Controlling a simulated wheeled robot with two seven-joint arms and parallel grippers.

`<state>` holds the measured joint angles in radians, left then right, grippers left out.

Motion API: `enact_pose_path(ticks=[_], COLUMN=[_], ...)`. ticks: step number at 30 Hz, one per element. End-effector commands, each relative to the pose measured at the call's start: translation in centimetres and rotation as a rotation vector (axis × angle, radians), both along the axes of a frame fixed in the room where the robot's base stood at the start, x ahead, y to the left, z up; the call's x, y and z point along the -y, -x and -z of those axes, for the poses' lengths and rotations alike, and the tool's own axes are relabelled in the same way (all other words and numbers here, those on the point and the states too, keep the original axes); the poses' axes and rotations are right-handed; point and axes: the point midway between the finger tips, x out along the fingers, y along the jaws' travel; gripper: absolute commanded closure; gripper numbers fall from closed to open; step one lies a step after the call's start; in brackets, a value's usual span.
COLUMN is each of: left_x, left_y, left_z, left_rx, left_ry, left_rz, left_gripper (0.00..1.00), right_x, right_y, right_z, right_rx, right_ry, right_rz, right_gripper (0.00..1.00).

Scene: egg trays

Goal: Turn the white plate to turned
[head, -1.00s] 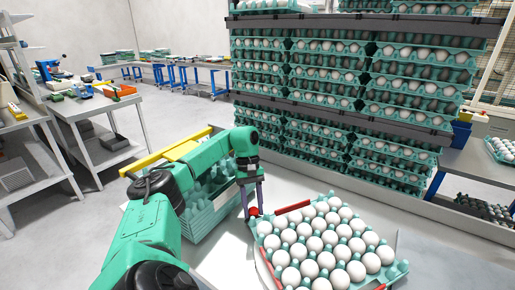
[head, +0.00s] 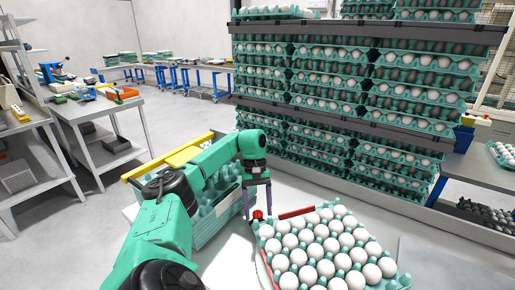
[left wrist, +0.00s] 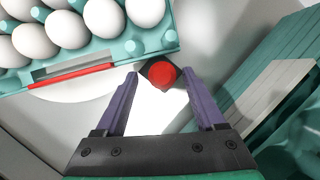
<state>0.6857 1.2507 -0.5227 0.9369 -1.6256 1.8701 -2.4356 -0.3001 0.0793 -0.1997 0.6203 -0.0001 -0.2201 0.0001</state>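The white plate (left wrist: 85,92) shows in the left wrist view as a pale rounded edge under a teal egg tray (left wrist: 140,38); the tray covers most of it. In the head view the tray is full of white eggs on the table, with a red bar (head: 297,213) along its far edge. A red knob on a dark base (left wrist: 162,75) is near the tray's corner. My left gripper (left wrist: 160,80) is open and points down. Its purple fingertips are on either side of the knob, apart from it. My right gripper is not in view.
A stack of teal trays (head: 212,222) stands to the left, close to my left gripper. A tall shelf of egg trays (head: 330,95) stands behind. A yellow bar (head: 170,158) lies over the left stack. Bare table shows between the stack and the egg tray.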

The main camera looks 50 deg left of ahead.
Motion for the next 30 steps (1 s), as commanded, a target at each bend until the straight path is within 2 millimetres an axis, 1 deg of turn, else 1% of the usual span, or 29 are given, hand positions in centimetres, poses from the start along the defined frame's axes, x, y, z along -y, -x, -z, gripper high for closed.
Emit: enact_pose_path(ticks=[9,11,14,16,18,21,24,30], left_x=[0.0,-0.1,-0.5,-0.9,-1.4,-2.0,-2.6,-4.0], left_y=[0.0,-0.1,-0.4,-0.5,-0.8,-1.0,-1.4,-2.0], left_z=[0.0,-0.3,-1.4,-2.5,-4.1,-5.9,-8.2,-11.8], left_rx=[-0.006,-0.003,0.000,0.000,0.000,-0.001,-0.002,-0.002], left_ry=[0.001,0.001,0.000,0.001,0.001,0.002,0.003,0.001], left_rz=[0.001,0.000,0.000,0.000,-0.001,-0.001,-0.001,-0.001], left_gripper=[0.29,0.29,0.29,0.29,0.29,0.29,0.29,0.29], right_x=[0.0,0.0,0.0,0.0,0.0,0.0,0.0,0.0], right_y=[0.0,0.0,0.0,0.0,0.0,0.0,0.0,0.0], right_z=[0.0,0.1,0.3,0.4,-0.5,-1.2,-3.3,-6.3], right_rx=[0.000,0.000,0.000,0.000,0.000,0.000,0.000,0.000], right_ry=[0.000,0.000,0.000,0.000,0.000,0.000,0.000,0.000], right_rz=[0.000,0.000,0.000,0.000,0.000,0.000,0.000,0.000], right_gripper=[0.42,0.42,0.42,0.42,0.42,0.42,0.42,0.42])
